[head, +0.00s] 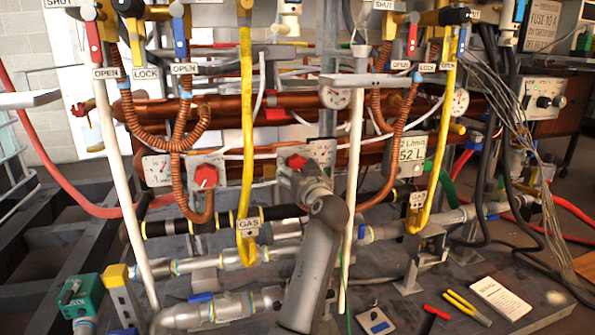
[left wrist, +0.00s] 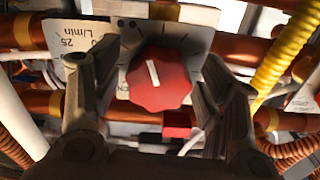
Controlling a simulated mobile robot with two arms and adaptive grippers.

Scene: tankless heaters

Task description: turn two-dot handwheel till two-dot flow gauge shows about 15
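A red handwheel (left wrist: 158,80) with a white pointer mark sits on a pale plate (left wrist: 190,38) in the left wrist view. Two small dark dots show on the plate beside the wheel. A flow gauge (left wrist: 78,45) marked L/min and 25 is next to it, upside down and partly behind a finger; its needle cannot be read. In the head view this wheel (head: 297,161) and gauge (head: 322,152) are partly covered by my left gripper (head: 302,174). My left gripper (left wrist: 158,62) is open, with one finger either side of the wheel and gaps visible. My right gripper is not in view.
Another red handwheel (head: 205,177) and gauge (head: 157,169) are on the left. A yellow gas hose (head: 246,120) and a white pipe (head: 354,150) hang close on either side of my left gripper. Pliers (head: 467,307) and a notepad (head: 502,298) lie on the bench below.

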